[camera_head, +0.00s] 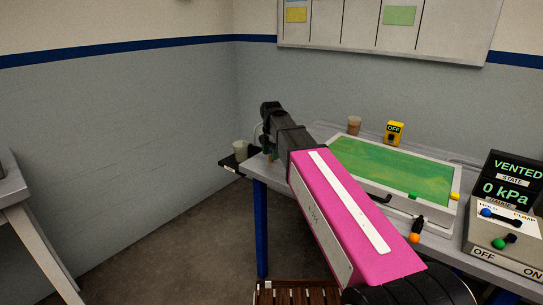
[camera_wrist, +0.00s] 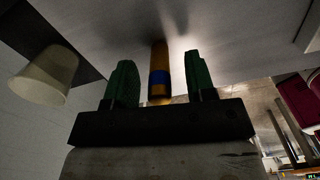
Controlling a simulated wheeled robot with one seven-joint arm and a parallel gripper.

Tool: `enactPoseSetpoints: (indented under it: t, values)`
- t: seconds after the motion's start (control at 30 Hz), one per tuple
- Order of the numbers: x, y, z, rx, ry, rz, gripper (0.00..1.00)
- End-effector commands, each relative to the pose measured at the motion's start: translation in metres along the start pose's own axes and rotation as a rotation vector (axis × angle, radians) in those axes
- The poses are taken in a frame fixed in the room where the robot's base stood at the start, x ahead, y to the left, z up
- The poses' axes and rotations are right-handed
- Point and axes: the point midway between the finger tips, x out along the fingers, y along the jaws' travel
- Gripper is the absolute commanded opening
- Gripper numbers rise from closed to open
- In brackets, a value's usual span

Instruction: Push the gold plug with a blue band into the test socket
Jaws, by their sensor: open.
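The gold plug with a blue band (camera_wrist: 160,78) stands between the two green fingers of my gripper (camera_wrist: 159,72) in the wrist view. My gripper is open, with a gap on each side of the plug. The plug's far end meets or nears a pale surface in shadow; I cannot tell whether it touches. In the head view my arm reaches to the table's left end, and its dark wrist hides most of the gripper and the plug. I cannot make out the test socket in either view.
A pale cup (camera_wrist: 45,75) is left of the gripper; it also shows in the head view (camera_head: 240,150) on a black shelf (camera_head: 231,164). A white-framed green bath (camera_head: 456,205), a brown cup (camera_head: 354,125), a yellow OFF box (camera_head: 394,133) and a gauge panel (camera_head: 490,254) are to the right.

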Motion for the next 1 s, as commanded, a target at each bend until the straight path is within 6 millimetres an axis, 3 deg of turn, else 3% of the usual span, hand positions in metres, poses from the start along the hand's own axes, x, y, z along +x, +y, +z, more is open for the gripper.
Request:
enactPoseSetpoints:
  t: [0.03, 0.17, 0.67, 0.93, 1.0]
  values:
    - [0.0, 0.0, 0.0, 0.0, 0.0, 0.0, 0.4]
    - [0.0, 0.0, 0.0, 0.0, 0.0, 0.0, 0.0]
    - [-0.008, 0.0, 0.0, 0.0, 0.0, 0.001, 0.0]
    - [-0.044, 0.001, 0.001, 0.0, 0.0, 0.001, 0.0]
    - [-0.052, -0.007, -0.019, -0.002, 0.0, 0.001, 0.0]
